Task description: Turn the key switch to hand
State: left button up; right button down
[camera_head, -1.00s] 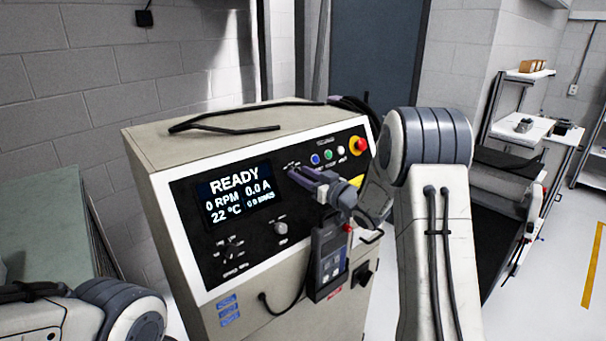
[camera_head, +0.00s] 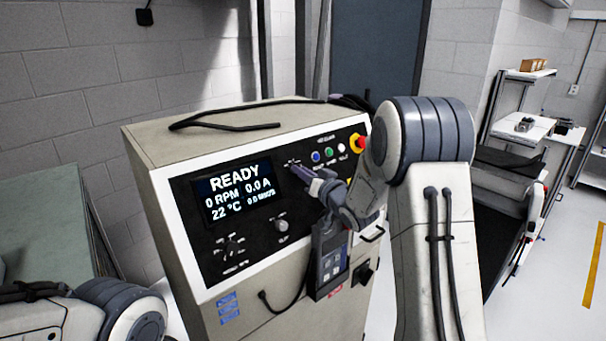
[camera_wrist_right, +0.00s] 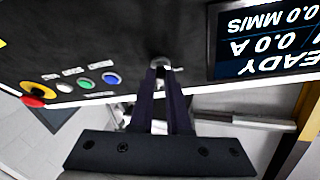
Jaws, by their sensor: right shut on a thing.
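The key switch (camera_wrist_right: 160,65) is on the black control panel, between the display and the coloured buttons in the right wrist view. My right gripper (camera_wrist_right: 160,76) is shut on the key switch, its dark fingertips at the panel face. In the head view the right gripper (camera_head: 293,167) reaches the panel just right of the display, and its fingers hide most of the switch. The switch's printed labels are too small to read. The left arm shows at the lower left of the head view, but its gripper is out of view.
The display (camera_head: 237,192) reads READY and 0 RPM. Blue, green and white buttons (camera_head: 329,152) and a red emergency stop (camera_head: 360,142) sit right of the switch. A handheld pendant (camera_head: 329,262) hangs below my right gripper. A black cable (camera_head: 225,123) lies on the cabinet top.

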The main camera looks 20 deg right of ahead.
jog(key=shift+a+r+m+h, duration=0.1)
jog(key=shift+m+h, duration=0.6)
jog(key=shift+m, duration=0.75)
jog(key=shift+a+r+m+h, duration=0.1)
jog(key=shift+m+h, duration=0.6)
jog(key=shift+m, duration=0.75)
jog(key=shift+g, duration=0.3)
jog(key=shift+d, duration=0.1)
jog(key=c, duration=0.9)
grip_release()
jog(key=shift+s+f, duration=0.1)
jog(key=shift+s, duration=0.05)
jog(key=s+b, duration=0.1)
jog(key=s, duration=0.2)
jog(key=s+r+b, duration=0.1)
jog(key=s, duration=0.2)
jog(key=s+b, duration=0.2)
jog(key=s, duration=0.2)
jog(key=shift+s+d+r, duration=0.1)
jog(key=shift+d+r, duration=0.05)
